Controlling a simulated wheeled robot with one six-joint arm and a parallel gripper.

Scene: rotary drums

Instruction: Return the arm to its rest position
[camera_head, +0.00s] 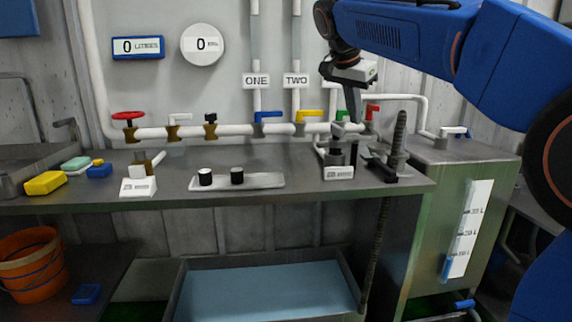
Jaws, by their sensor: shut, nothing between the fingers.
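My blue arm comes in from the upper right and reaches over the metal bench (290,195). My gripper (353,114) points down at the back right of the bench. It is in front of the white pipe, between the yellow valve handle (309,114) and the red valve handle (372,109). Its fingers are shut and hold nothing. A dark fitting (337,155) with a white label stands on the bench below it. I cannot tell whether the fingertips touch the fitting or pipe behind them.
A dark upright threaded hose (398,135) stands just right of my gripper. A metal tank (455,215) stands at the right. Sponges (45,183) lie at the left. Space above the bench's left half is clear.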

